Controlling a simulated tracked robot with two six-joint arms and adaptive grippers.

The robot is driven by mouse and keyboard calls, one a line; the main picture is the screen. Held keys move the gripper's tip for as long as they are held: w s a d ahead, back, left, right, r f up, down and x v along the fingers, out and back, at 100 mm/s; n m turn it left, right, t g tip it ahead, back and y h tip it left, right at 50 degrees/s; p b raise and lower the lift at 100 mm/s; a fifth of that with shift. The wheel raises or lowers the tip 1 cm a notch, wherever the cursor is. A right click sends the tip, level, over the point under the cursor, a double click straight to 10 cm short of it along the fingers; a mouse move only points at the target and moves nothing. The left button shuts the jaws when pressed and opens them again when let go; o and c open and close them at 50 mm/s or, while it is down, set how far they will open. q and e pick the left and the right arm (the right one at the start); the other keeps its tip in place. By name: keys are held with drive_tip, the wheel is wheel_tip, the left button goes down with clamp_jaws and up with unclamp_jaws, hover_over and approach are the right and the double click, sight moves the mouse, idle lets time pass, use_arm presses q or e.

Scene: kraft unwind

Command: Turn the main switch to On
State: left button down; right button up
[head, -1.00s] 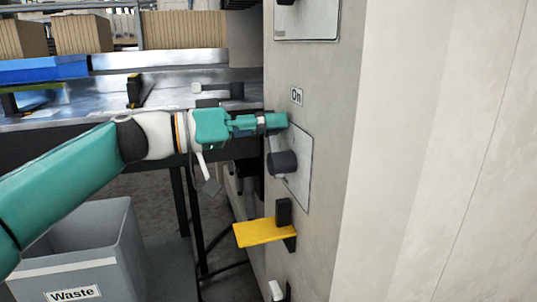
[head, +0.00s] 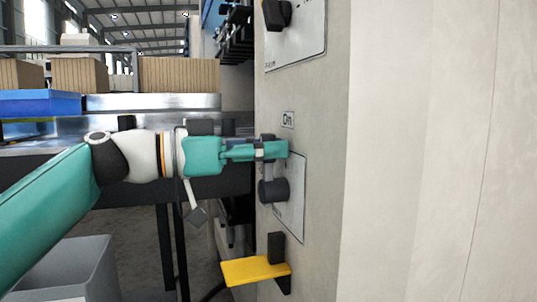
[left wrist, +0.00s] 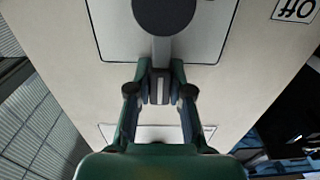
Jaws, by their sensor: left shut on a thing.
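The main switch has a dark round knob (head: 273,190) with a grey lever on a pale plate (head: 293,205) on the cabinet's side. The lever points up from the knob, toward the "On" label (head: 287,119) above the plate. My left gripper (head: 275,149) is shut on the lever near its upper end. In the left wrist view, the fingers (left wrist: 160,85) close around the lever's end, with the knob (left wrist: 165,12) at the top edge. An upside-down label there (left wrist: 296,9) seems to read "Off". My right gripper is not in view.
A yellow bracket (head: 255,270) juts from the cabinet below the switch. Another plate with a black knob (head: 276,14) is above. A grey bin (head: 75,270) stands at lower left, a metal table with a blue tray (head: 40,103) behind my arm.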

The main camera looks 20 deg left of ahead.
use_arm(q)
drive_tip(key=shift+d+f, duration=0.1)
drive_tip(key=shift+f, duration=0.25)
drive_tip(key=c, duration=1.3)
unclamp_jaws()
drive_tip(key=shift+o, duration=1.3)
drive_tip(key=shift+r, duration=0.2)
drive_tip(key=v, duration=1.2)
